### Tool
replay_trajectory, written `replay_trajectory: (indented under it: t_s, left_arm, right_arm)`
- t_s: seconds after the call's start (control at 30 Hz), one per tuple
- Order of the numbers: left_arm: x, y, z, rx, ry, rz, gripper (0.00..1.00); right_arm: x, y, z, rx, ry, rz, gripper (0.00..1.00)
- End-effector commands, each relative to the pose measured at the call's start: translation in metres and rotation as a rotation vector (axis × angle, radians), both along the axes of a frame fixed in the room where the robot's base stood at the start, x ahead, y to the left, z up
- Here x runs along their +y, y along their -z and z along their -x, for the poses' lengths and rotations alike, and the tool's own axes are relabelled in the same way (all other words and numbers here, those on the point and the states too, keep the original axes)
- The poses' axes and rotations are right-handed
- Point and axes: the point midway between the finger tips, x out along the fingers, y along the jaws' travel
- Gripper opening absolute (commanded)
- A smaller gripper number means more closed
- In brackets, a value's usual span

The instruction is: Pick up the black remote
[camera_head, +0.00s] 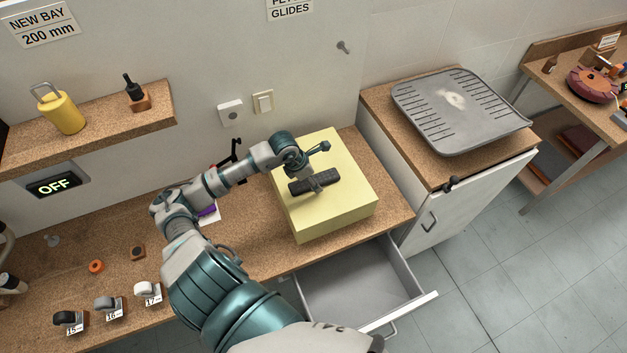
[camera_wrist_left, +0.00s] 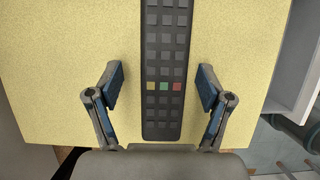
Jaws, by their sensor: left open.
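The black remote (camera_head: 306,184) lies flat on top of a pale yellow block (camera_head: 340,205) on the cork-coloured worktop. In the left wrist view the remote (camera_wrist_left: 166,60) runs up the picture, with grey keys and one row of coloured keys. My left gripper (camera_head: 316,183) is over the remote in the head view. In the wrist view the left gripper (camera_wrist_left: 162,88) is open, with one finger on each side of the remote and a gap on both sides. Its height above the block is hard to tell. My right gripper does not show.
An open grey drawer (camera_head: 355,284) juts out below the worktop in front of the block. A grey tray (camera_head: 462,108) lies on the cabinet to the right. A shelf (camera_head: 95,125) holds a yellow weight-like object (camera_head: 61,112). Small labelled casters (camera_head: 107,306) stand at the front left.

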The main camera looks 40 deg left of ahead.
Motion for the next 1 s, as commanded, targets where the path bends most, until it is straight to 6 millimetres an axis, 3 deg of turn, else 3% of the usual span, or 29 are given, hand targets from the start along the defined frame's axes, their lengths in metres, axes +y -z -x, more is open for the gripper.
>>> replay_trajectory:
  t_s: [0.07,0.3,0.67,1.0]
  left_arm:
    - [-0.001,0.000,0.000,0.000,0.000,-0.001,0.74]
    - [-0.002,-0.001,0.000,0.000,-0.001,-0.002,0.14]
    - [0.001,-0.003,0.000,-0.001,0.000,0.000,0.12]
    - [-0.001,-0.037,0.001,-0.003,0.001,-0.004,0.12]
  right_arm:
    - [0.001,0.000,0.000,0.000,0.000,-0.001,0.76]
    - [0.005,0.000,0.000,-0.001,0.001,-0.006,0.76]
    - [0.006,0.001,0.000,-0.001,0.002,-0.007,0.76]
    - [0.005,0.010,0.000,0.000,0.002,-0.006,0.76]
